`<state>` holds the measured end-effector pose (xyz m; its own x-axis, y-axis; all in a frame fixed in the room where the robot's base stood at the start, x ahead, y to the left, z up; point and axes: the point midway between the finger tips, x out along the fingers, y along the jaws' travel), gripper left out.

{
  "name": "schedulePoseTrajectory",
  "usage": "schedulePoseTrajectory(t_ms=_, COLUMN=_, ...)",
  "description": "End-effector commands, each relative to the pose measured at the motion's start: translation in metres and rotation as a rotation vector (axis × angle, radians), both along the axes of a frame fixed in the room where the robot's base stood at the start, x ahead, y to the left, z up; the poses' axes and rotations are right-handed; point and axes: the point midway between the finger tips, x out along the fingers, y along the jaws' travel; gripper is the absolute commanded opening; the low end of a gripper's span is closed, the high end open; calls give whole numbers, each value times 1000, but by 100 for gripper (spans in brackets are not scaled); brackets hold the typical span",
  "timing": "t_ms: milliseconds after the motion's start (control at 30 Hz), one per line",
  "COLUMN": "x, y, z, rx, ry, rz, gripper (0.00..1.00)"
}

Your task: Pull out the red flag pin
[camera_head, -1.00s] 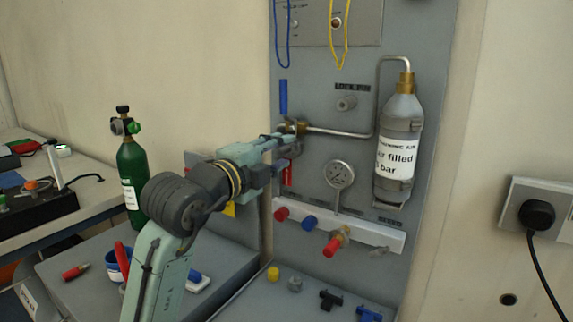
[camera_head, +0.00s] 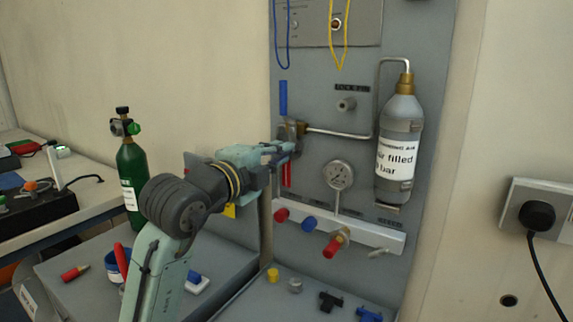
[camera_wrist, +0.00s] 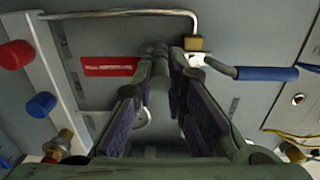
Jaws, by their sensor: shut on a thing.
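The red flag (camera_head: 287,174) of the pin hangs below the brass valve fitting on the grey panel. In the wrist view the red flag (camera_wrist: 110,66) with pale lettering lies left of my fingers, its near end meeting the left finger. My gripper (camera_head: 288,152) is just in front of the panel, below the fitting. In the wrist view my gripper (camera_wrist: 160,65) is shut on the pin; the fingers hide its shaft. I cannot tell whether the shaft is still in its hole. The valve's blue handle (camera_wrist: 265,74) is to the right of the fingers.
A bent metal pipe (camera_head: 340,133) runs from the fitting to the grey cylinder (camera_head: 397,145). A gauge (camera_head: 339,176) and a white manifold with red and blue knobs (camera_head: 309,223) are to the lower right. A green cylinder (camera_head: 131,175) stands left.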

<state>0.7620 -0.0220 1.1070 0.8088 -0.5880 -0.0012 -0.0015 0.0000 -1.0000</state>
Motion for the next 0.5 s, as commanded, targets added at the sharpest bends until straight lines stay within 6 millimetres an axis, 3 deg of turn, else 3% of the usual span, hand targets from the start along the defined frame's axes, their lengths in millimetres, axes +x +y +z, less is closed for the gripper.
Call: schedulePoseTrajectory(t_ms=500, x=-18, y=13, z=1, rx=-2, ry=-4, rz=1, gripper=0)
